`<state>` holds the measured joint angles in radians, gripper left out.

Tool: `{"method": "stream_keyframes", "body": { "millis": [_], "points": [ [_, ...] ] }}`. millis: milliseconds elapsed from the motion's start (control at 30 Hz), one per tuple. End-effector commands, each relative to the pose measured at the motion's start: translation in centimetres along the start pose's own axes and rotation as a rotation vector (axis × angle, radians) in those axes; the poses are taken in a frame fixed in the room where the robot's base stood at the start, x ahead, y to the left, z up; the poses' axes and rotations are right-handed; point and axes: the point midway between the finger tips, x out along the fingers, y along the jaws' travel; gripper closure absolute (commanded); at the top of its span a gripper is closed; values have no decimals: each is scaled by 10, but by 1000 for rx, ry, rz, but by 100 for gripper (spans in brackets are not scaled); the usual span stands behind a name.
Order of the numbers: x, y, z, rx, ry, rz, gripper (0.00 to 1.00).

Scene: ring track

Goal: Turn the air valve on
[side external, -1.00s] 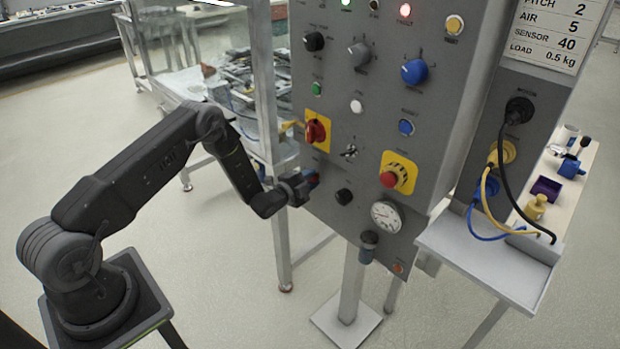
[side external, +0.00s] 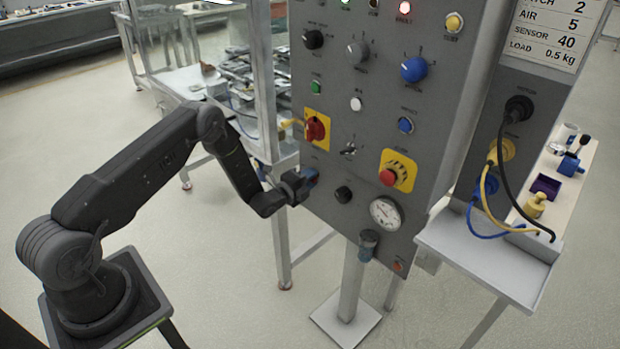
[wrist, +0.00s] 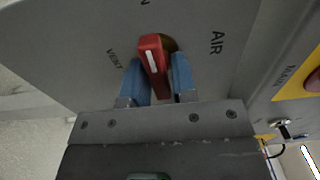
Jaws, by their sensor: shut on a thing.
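The air valve has a red handle (wrist: 152,60) with a white stripe, on a brass-coloured hub at the grey panel. The word AIR is printed to its right, VENT to its left. In the wrist view the handle leans slightly left of upright, its striped end between the two labels. My gripper (wrist: 158,88) has its blue fingers on either side of the handle and is shut on it. In the side view my gripper (side external: 308,180) is against the panel's lower left edge and hides most of the handle.
The control panel (side external: 330,215) carries a red-and-yellow switch (side external: 315,129) above my gripper. A black knob (side external: 343,194), a pressure gauge (side external: 386,212) and a red emergency button (side external: 389,177) are to the right. A metal frame post (side external: 281,240) stands close on the left.

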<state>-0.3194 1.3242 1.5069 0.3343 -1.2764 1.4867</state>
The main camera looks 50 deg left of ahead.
Motion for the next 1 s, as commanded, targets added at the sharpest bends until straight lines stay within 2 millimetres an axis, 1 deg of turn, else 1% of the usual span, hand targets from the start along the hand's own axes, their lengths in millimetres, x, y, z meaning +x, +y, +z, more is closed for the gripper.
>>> {"method": "stream_keyframes", "body": {
  "millis": [167,200,367,600,733,867,1000],
  "points": [
    [0,0,0,0,-1,1,98],
    [0,0,0,0,-1,1,74],
    [0,0,0,-1,-1,1,58],
    [-1,0,0,-1,0,1,58],
    [-8,0,1,-2,-1,2,58],
    [-27,0,1,-3,-2,3,58],
    [-59,0,1,-4,-3,4,58]
  ]
}}
